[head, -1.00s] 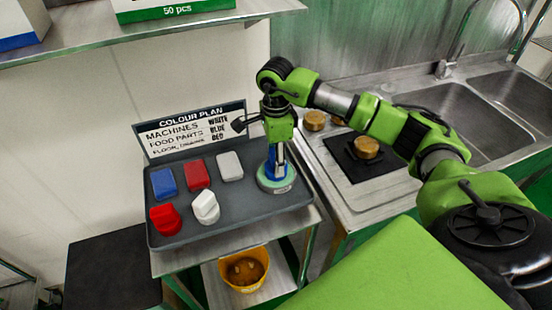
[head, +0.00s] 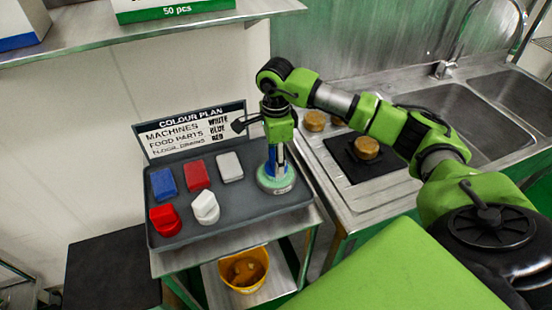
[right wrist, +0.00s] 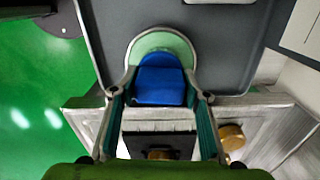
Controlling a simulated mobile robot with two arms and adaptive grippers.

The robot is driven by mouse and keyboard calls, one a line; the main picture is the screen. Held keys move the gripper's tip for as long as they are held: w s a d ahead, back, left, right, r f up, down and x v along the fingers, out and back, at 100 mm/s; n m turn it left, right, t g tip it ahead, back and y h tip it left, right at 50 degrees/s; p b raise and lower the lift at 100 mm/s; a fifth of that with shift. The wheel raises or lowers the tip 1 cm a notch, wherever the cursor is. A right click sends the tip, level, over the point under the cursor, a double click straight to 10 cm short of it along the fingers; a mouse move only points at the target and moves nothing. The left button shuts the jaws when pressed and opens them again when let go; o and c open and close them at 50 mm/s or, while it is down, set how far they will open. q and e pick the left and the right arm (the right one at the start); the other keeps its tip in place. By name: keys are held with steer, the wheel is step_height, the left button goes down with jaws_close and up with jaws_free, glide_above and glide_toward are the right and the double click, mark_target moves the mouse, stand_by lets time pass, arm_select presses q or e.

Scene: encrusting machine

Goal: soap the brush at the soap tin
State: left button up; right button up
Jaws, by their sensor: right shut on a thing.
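My right gripper (head: 278,150) points down over the right end of the grey tray and is shut on a blue brush (right wrist: 162,84). In the right wrist view the brush sits between the two fingers. The soap tin (head: 277,182) is round, with a pale green top, and stands at the tray's right edge. It also shows behind the brush in the right wrist view (right wrist: 165,40). The brush's lower end is at the tin's top; the bristles are hidden, so I cannot tell how firmly they touch. My left gripper is out of view.
The grey tray (head: 235,203) also holds blue, red and white blocks and a red and a white brush-like piece. A colour plan sign (head: 190,130) stands behind. A yellow bucket (head: 246,284) is below. A counter with brass weights and a sink (head: 465,120) lies right.

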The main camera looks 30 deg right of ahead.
steer(key=shift+w+r+p, duration=0.1)
steer(key=shift+r+p, duration=1.6)
steer(key=shift+r, duration=1.75)
